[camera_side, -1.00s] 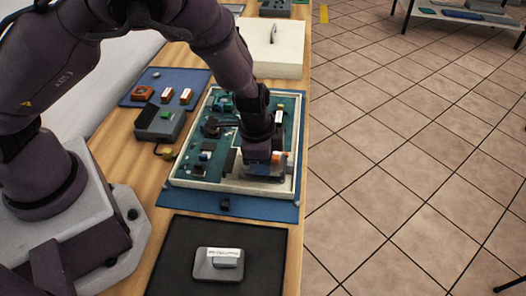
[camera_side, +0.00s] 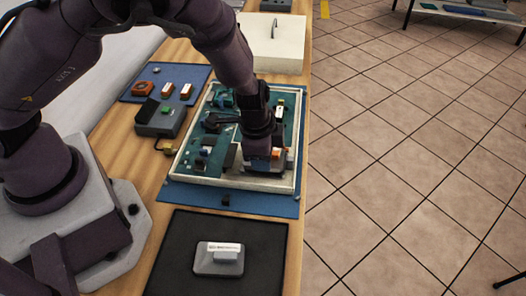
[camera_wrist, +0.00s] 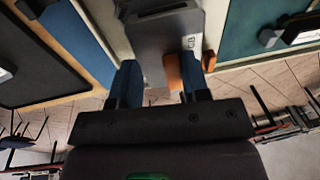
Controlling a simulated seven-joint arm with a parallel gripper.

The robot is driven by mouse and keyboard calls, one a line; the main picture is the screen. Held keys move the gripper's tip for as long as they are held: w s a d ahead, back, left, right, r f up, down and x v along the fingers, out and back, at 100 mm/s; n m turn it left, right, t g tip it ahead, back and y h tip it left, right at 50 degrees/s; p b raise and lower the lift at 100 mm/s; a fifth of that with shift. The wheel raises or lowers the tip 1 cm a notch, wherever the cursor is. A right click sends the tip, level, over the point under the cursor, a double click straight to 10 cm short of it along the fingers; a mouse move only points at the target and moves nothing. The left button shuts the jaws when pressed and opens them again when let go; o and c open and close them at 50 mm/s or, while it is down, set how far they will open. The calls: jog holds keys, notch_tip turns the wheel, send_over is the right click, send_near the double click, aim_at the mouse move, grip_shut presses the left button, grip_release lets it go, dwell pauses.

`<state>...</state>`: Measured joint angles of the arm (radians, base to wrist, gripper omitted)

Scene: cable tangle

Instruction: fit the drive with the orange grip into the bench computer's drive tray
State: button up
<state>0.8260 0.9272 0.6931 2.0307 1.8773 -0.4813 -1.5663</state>
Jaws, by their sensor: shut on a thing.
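The drive with the orange grip shows in the wrist view as a grey body (camera_wrist: 160,38) with a light label and an orange grip (camera_wrist: 173,72) beside my right finger. My gripper (camera_wrist: 163,80) has blue fingertips and is shut on this drive. In the side view, my gripper (camera_side: 262,154) is low over the near right part of the bench computer (camera_side: 185,181), an open light-framed case with a green board. A little orange (camera_side: 275,153) shows at the fingertips. The drive tray is mostly hidden by my gripper, and I cannot tell how far the drive sits in it.
A grey drive-like block (camera_side: 219,262) with a white label lies on a black mat (camera_side: 265,235) in front. A grey box (camera_side: 160,118) and a blue mat (camera_side: 140,76) with small orange parts lie left. A white box (camera_side: 270,52) stands behind. The bench edge is close on the right.

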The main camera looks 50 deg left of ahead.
jog(key=shift+f, duration=0.5)
dwell(0.3)
jog(key=o, duration=1)
jog(key=shift+o, duration=0.2)
jog(key=shift+r, duration=0.1)
notch_tip(320, 180, up, 13)
jog(key=s, duration=0.2)
jog(key=shift+d+f, duration=0.15)
jog(key=shift+f, duration=0.05)
jog(key=shift+r, duration=3)
